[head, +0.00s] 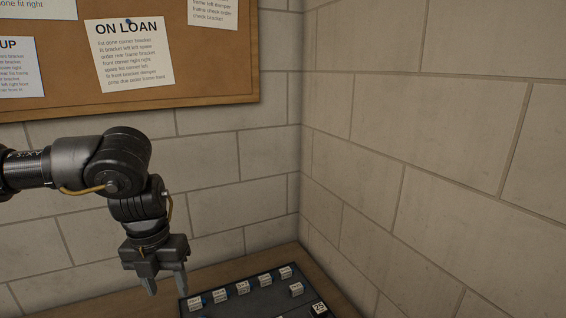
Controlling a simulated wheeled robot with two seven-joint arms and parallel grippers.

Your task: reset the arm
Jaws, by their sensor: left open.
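My left gripper (166,286) hangs from the left arm, with its fingers pointing down and apart. It is open, and nothing shows between the fingers. It is just left of a dark tray (258,298) at the bottom of the head view. My right gripper is not in view.
A cork board (215,70) with paper notes hangs behind the arm.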

